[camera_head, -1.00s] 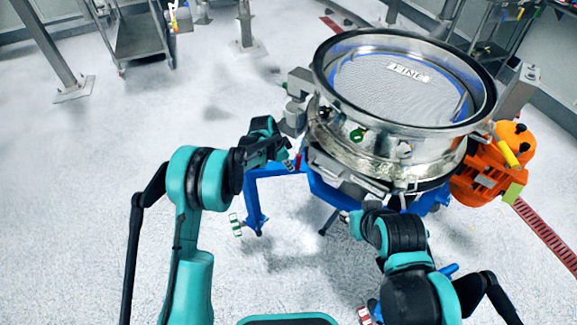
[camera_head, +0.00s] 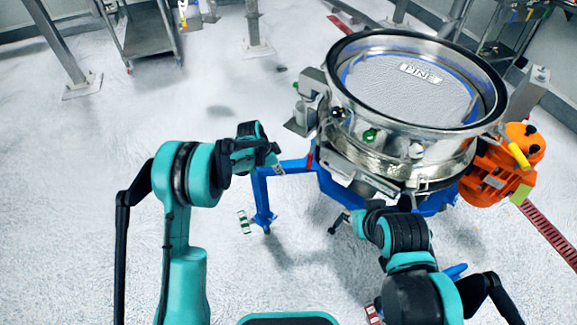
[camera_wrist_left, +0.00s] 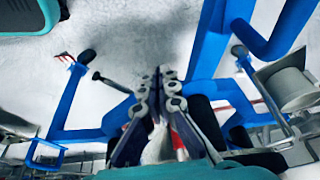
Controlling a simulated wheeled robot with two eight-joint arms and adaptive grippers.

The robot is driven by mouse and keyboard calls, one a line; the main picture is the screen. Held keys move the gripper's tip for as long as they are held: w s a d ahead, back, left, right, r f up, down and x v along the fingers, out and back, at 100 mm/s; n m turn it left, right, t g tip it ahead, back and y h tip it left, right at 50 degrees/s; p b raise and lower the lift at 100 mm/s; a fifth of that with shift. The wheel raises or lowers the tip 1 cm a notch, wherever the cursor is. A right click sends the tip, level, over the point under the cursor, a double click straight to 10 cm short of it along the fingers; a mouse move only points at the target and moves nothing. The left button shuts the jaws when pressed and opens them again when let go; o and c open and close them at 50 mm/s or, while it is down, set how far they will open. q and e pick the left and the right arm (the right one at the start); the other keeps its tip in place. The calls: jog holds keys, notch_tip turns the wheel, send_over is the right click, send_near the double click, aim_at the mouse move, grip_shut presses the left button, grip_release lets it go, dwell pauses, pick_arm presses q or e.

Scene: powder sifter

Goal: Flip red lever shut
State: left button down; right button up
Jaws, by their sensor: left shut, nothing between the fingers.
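The red lever (camera_head: 310,160) is a small upright red piece on the left side of the sifter (camera_head: 400,150), under its steel ring and above the blue frame. My left gripper (camera_head: 277,166) is shut and empty, left of the lever with a visible gap. In the left wrist view, the fingers (camera_wrist_left: 166,76) are together at the tips. A red piece (camera_wrist_left: 180,148), probably the lever, shows partly behind them. My right gripper (camera_head: 362,218) is low in front of the sifter; its fingers are hard to make out.
The blue frame (camera_head: 262,195) extends left beneath my left gripper; its bars also fill much of the left wrist view (camera_wrist_left: 66,105). An orange motor (camera_head: 500,170) sits at the sifter's right.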

pick_arm(q)
jog(key=shift+s+a+r+p, duration=0.1)
jog(key=shift+s+a+p, duration=0.15)
jog(key=shift+a, duration=0.65)
jog(key=shift+s+a+p, duration=0.15)
jog(key=shift+s+a, duration=0.2)
jog(key=shift+a, duration=0.5)
jog(key=shift+s+a+r+p, duration=0.1)
jog(key=shift+s+a+p, duration=0.15)
jog(key=shift+a, duration=0.65)
